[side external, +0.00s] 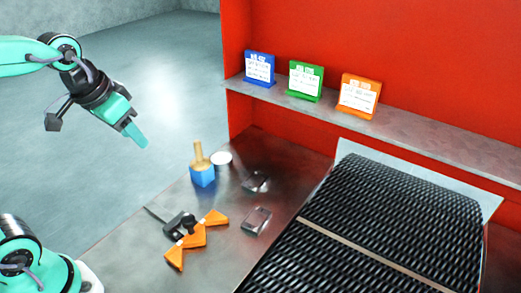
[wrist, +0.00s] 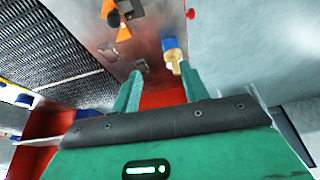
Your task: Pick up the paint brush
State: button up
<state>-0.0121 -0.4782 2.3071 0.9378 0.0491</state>
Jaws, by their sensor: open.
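The paint brush (side external: 199,158) appears to be the tan, upright piece at the blue block (side external: 202,177) on the metal table in the side external view. I cannot tell whether the blue part is its base or a holder. In the wrist view the tan part (wrist: 173,57) and the blue part (wrist: 168,43) show just beyond the right fingertip. My gripper (side external: 140,140) is up and to the left of the brush, apart from it. In the wrist view its two teal fingers (wrist: 161,71) are spread with nothing between them.
A white round item (side external: 222,158) is close beside the blue block. Two small metallic pieces (side external: 255,181) (side external: 257,220) lie to the right. An orange winged piece (side external: 196,236) with a black part sits in front. The black mesh belt (side external: 385,225) and a shelf (side external: 420,140) with signs are farther right.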

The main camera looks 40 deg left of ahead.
jog(key=w+f+g, duration=0.2)
jog(key=w+f, duration=0.1)
jog(key=w, duration=0.6)
jog(key=m+g, duration=0.1)
jog(key=g, duration=0.1)
send_over(197, 141)
jog(key=s, duration=0.1)
notch_tip(197, 141, down, 6)
jog(key=shift+d+f, duration=0.1)
jog(key=shift+f, duration=0.15)
jog(key=shift+w+f, duration=0.45)
jog(key=shift+f, duration=0.1)
jog(key=shift+f, duration=0.1)
jog(key=shift+f, duration=1.2)
jog(key=shift+f, duration=0.1)
jog(key=shift+f, duration=2.5)
jog(key=shift+c, duration=0.2)
